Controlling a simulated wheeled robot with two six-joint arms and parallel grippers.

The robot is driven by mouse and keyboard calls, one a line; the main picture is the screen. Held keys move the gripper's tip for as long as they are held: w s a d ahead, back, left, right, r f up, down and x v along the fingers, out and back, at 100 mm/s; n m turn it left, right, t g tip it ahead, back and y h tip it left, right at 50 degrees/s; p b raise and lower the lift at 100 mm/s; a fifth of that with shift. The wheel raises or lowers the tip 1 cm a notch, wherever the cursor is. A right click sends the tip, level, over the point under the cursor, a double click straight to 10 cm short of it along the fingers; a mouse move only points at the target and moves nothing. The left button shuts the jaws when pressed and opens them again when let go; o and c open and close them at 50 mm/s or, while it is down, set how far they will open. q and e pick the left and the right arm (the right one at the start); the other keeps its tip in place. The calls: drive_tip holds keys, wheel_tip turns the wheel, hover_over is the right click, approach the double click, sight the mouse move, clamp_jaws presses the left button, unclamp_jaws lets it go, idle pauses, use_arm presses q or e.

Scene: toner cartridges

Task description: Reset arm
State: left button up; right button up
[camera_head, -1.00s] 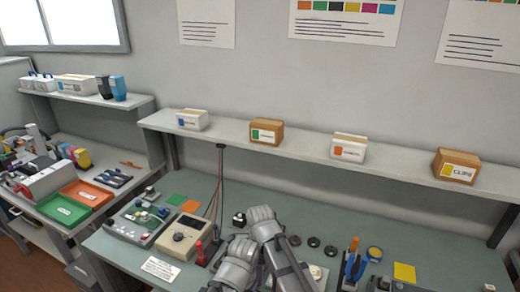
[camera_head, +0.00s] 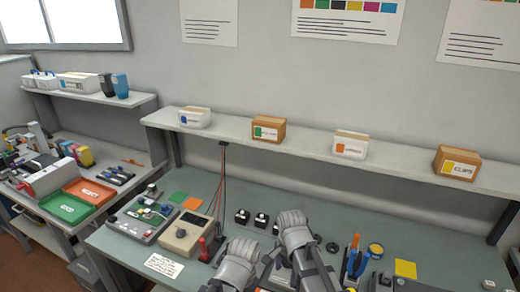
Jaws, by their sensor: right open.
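My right gripper (camera_head: 293,220) is above the middle of the green workbench, seen from behind. It is open, and I see nothing held in it. My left gripper (camera_head: 241,252) is lower and to its left, close to the red-handled probes; its fingers are hidden, so I cannot tell its opening. Both my arms come in from the bottom edge. Small black parts (camera_head: 242,216) stand on the bench just left of my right gripper. Coloured cartridges (camera_head: 82,154) stand on the left table.
A beige meter (camera_head: 186,234) and a grey device tray (camera_head: 144,216) are left of my arms. A shelf (camera_head: 320,146) with small boxes runs behind. A green tray (camera_head: 68,208) and red tray (camera_head: 90,190) are at left.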

drive_tip(key=s+d+n, duration=0.4)
drive_tip(key=d+n, duration=0.5)
drive_tip(key=n, duration=0.2)
drive_tip(key=s+a+n+h, duration=0.1)
drive_tip(key=s+a+n, duration=0.2)
drive_tip(key=s+a, duration=0.3)
drive_tip(key=a, duration=0.5)
drive_tip(key=shift+n+g, duration=0.3)
drive_tip(key=shift+n, duration=0.1)
idle(0.7)
